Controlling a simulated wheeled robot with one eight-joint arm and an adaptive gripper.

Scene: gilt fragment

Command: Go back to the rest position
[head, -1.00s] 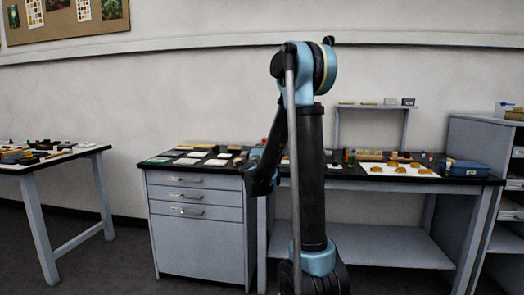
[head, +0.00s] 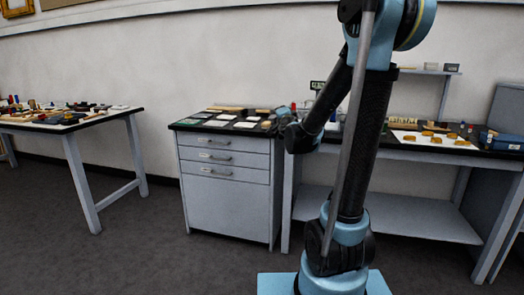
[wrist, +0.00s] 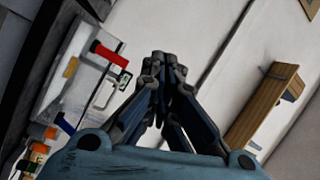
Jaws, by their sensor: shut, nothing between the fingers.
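My gripper (wrist: 163,85) shows in the wrist view with its fingertips together and nothing held between them. It points toward the pale wall, above and apart from the workbench items. In the head view my arm stands in front of the right workbench (head: 420,215).
A drawer cabinet (head: 225,190) with white cards on top stands left of my arm. A cluttered table (head: 82,180) is at the far left. A blue box (head: 502,141) and orange pieces lie on the bench. The dark floor (head: 120,260) in front is clear.

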